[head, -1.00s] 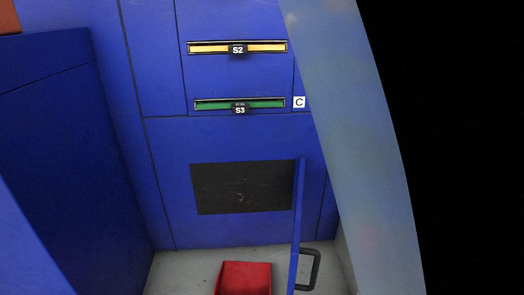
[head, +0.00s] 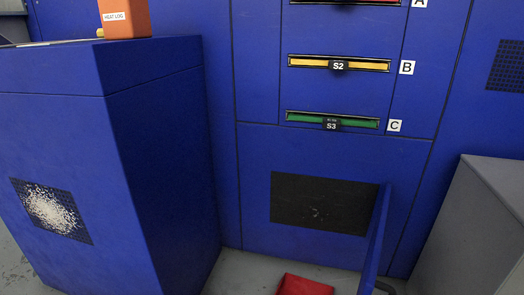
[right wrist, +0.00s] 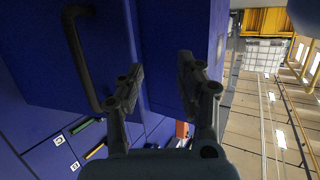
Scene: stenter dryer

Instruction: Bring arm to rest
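My right gripper (right wrist: 160,75) shows in the right wrist view with its two dark fingers spread apart and nothing between them. A dark bar handle (right wrist: 80,58) on a blue panel is to the left of the fingers, not held. Neither gripper shows in the head view; my left gripper is out of sight. In the head view a narrow blue door (head: 374,242) stands open beside a dark mesh opening (head: 318,203) in the blue machine front.
A red bin (head: 304,286) sits on the floor below the opening. A blue cabinet (head: 150,150) with an orange box labelled HEAT LOG (head: 124,18) stands left. A grey box (head: 475,235) stands right. Slots S2 (head: 338,65) and S3 (head: 331,123) are above the opening.

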